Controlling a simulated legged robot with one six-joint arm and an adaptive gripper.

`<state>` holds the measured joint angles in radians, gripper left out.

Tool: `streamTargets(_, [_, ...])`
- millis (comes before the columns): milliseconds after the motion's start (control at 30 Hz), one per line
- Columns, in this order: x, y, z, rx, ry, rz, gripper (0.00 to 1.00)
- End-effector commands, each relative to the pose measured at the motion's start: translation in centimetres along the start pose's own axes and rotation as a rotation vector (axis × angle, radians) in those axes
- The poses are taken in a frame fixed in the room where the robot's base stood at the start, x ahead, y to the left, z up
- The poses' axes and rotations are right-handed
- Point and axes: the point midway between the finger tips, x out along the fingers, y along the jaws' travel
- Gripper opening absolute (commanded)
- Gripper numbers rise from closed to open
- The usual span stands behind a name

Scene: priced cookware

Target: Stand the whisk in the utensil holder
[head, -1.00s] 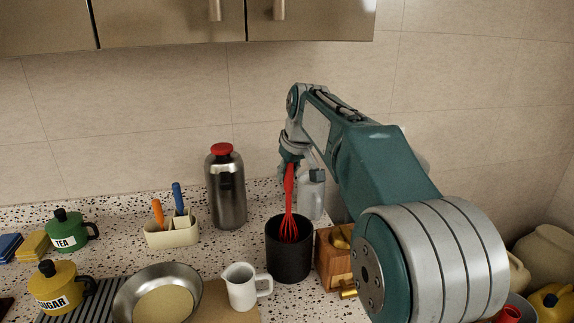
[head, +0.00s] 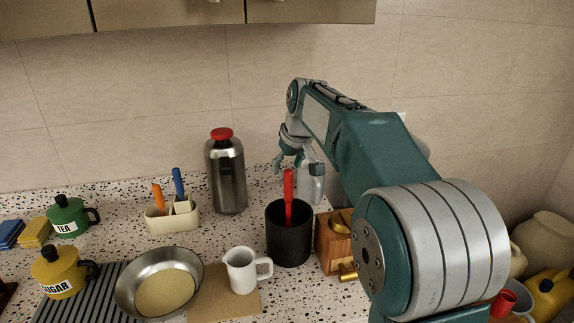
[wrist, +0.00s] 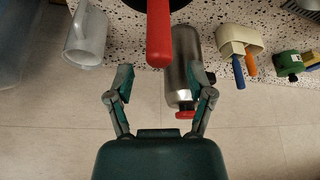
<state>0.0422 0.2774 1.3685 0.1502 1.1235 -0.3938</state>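The red whisk (head: 288,190) stands upright in the black utensil holder (head: 290,243), with its handle sticking up above the rim and its wire end hidden inside. In the wrist view the red whisk handle (wrist: 159,45) points toward me, with part of the dark utensil holder (wrist: 140,4) at the top edge. My gripper (wrist: 162,90) is open, its two fingers spread wide with nothing between them. In the head view my gripper (head: 297,170) is just above and behind the handle, apart from it.
A steel flask (head: 226,175) with a red lid stands behind left of the holder. A wooden grinder (head: 333,243) is close on its right, and a white mug (head: 242,270) is at front left. A clear jug (wrist: 86,35) is behind the holder, near the wall.

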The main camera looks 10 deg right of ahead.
Motion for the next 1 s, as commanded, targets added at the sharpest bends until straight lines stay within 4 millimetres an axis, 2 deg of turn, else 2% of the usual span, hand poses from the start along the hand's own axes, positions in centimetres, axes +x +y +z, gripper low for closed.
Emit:
streamTargets(267, [-0.7,0.0,-0.1,0.000,0.002,0.001,0.69])
streamTargets(367, [-2.2,0.0,-0.1,0.000,0.004,0.001,0.69])
streamTargets(700, [-9.1,0.0,-0.1,0.000,0.002,0.002,0.69])
streamTargets(833, [-10.9,0.0,-0.1,0.000,0.001,0.001,0.69])
streamTargets(1000, [-11.8,0.0,-0.1,0.000,-0.001,0.001,0.69])
